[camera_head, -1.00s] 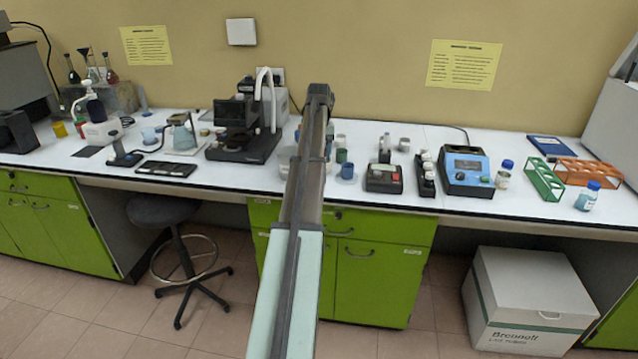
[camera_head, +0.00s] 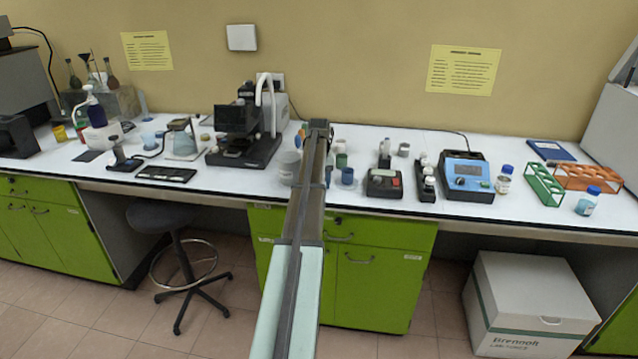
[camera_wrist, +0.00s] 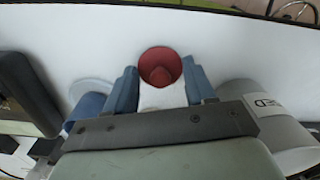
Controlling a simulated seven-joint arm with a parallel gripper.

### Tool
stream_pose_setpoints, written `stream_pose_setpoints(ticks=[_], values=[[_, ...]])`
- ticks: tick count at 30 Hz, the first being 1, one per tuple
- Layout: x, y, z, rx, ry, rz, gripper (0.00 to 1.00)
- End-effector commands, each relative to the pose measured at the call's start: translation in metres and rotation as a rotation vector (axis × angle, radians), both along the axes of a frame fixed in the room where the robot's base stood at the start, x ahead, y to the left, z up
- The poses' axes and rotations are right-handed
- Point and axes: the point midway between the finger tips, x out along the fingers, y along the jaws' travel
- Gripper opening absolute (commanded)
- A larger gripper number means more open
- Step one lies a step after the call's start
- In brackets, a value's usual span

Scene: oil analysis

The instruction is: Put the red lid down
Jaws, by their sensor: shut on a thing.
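The red lid (camera_wrist: 160,60) shows in the wrist view as a round red piece between the two blue fingers of my gripper (camera_wrist: 160,76). My gripper is shut on it. A white surface shows just below the red in the picture; I cannot tell whether it is part of the held piece or something under it. I cannot tell whether the lid touches the bench (camera_wrist: 235,50).
A grey labelled jar (camera_wrist: 272,125) stands close on the right in the wrist view, and a blue cup (camera_wrist: 88,106) on the left. The head view shows the jar (camera_head: 288,168) left of my arm and the cup (camera_head: 347,176) right. Bare bench lies toward its front edge.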

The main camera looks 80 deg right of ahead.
Motion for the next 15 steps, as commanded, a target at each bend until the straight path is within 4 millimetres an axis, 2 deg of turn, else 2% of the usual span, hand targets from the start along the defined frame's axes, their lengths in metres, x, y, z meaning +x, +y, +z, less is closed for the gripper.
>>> stream_pose_setpoints(ticks=[6, 7, 15], values=[[0.0000, 0.0001, -0.0029, 0.000, 0.000, 0.000, 0.27], [0.0000, 0.0000, -0.0031, 0.000, 0.000, 0.000, 0.55], [0.0000, 0.0000, -0.0028, 0.000, 0.000, 0.000, 0.80]])
